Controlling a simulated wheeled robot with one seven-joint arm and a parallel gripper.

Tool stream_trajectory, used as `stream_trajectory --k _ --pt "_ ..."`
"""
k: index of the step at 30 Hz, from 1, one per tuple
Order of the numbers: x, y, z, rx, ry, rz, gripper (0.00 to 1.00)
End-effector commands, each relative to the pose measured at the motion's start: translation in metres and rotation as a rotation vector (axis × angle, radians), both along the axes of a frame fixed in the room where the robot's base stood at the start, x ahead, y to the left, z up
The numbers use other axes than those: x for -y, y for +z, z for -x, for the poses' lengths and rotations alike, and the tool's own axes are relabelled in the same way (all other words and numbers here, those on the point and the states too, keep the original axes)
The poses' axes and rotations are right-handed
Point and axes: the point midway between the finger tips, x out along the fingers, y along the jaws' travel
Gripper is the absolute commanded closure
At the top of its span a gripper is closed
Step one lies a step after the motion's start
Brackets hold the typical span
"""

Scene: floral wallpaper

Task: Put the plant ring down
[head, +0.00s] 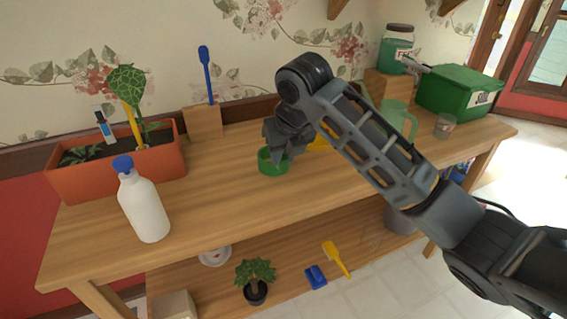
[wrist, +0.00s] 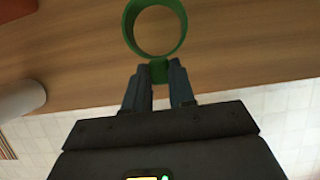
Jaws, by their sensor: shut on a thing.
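The plant ring is a green open band (head: 272,166) at the middle of the wooden table in the head view. In the wrist view the ring (wrist: 181,42) shows as a circle with a short tab toward me. My gripper (wrist: 158,78) is shut on that tab. In the head view my gripper (head: 284,148) points down over the ring from behind and right. The ring is at or just above the tabletop; I cannot tell whether it touches. My fingers hide part of the ring.
A white bottle with a blue cap (head: 146,208) and an orange planter (head: 165,165) stand at left. A wooden block with a blue tool (head: 204,122) is behind. A yellow object (head: 319,143), green watering can (head: 396,122) and green bin (head: 455,92) are to the right.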

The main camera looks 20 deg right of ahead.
Motion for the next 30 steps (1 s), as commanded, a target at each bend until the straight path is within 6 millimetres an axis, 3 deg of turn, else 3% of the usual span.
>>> stream_trajectory --k 6,17,18,25,30 --pt "0.000 -0.029 0.001 -0.003 -0.001 0.001 1.00" --pt "0.000 -0.034 0.001 0.000 0.000 0.001 1.00" --pt "0.000 -0.033 0.001 0.000 0.000 0.001 0.74" --pt "0.000 -0.033 0.001 -0.001 0.000 0.000 0.52" --pt "0.000 -0.033 0.001 -0.001 0.000 0.000 0.50"
